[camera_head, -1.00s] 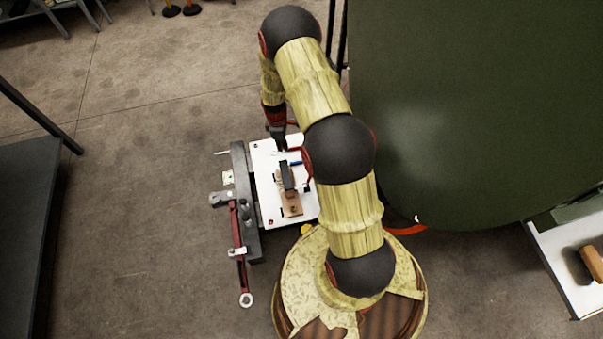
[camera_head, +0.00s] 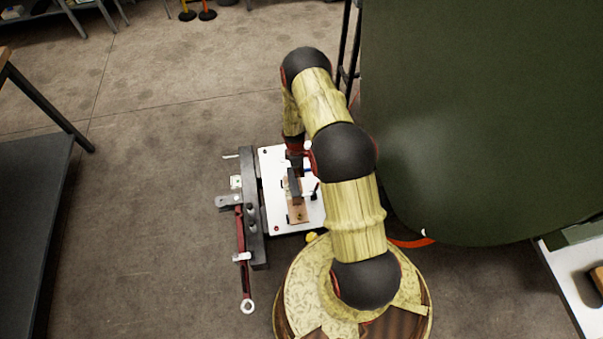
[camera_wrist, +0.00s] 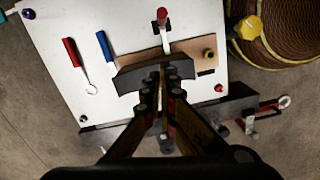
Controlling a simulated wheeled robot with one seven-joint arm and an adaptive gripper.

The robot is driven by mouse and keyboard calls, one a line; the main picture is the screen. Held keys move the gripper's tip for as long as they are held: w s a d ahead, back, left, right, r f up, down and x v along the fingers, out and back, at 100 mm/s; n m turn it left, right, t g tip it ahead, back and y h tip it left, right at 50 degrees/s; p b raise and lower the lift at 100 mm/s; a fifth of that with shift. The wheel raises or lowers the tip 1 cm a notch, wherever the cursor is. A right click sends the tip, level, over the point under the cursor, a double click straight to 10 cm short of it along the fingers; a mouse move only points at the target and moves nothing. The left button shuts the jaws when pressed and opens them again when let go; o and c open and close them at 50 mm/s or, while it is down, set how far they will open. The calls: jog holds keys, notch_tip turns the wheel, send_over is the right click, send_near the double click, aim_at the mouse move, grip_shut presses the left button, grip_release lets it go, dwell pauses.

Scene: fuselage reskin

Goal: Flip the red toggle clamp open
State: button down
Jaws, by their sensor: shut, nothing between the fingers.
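A red-tipped handle on a pale stem, apparently the toggle clamp (camera_wrist: 162,18), stands by the tan strip (camera_wrist: 205,49) on the white board (camera_wrist: 55,20). In the head view, a small pale and red piece, likely this clamp (camera_head: 311,186), shows right of the dark block. My gripper (camera_wrist: 158,82) is shut and empty, its tips close to the dark curved block (camera_wrist: 130,78) beside the strip. I cannot tell whether they touch it. The clamp's base is partly hidden behind the block. In the head view, my gripper (camera_head: 294,165) is over the board.
A red-handled tool (camera_wrist: 72,55) and a blue-handled tool (camera_wrist: 105,45) lie on the board. A red bar with a ring end (camera_head: 241,240) runs along its left side. A large green panel (camera_head: 470,120) stands at right. Open floor (camera_head: 150,190) lies to the left.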

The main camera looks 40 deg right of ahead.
jog(key=s+d+f+b, duration=0.2)
jog(key=d+f, duration=0.1)
jog(key=f, duration=0.4)
jog(key=shift+s+d+f+b, duration=0.2)
jog(key=shift+s+f+b, duration=0.15)
jog(key=shift+s+b, duration=0.05)
jog(key=shift+s+d+r, duration=0.1)
jog(key=shift+s+d, duration=0.2)
jog(key=shift+d, duration=0.25)
jog(key=shift+s+d+f+b, duration=0.55)
jog(key=shift+s+d+f, duration=0.35)
jog(key=shift+d, duration=0.65)
jog(key=shift+s+d+f+b, duration=0.6)
jog(key=shift+d+f, duration=0.5)
jog(key=shift+d, duration=0.45)
jog(key=shift+s+d+f+b, duration=0.55)
jog(key=shift+s+d+f, duration=0.35)
jog(key=shift+d, duration=0.65)
jog(key=shift+w+f, duration=0.15)
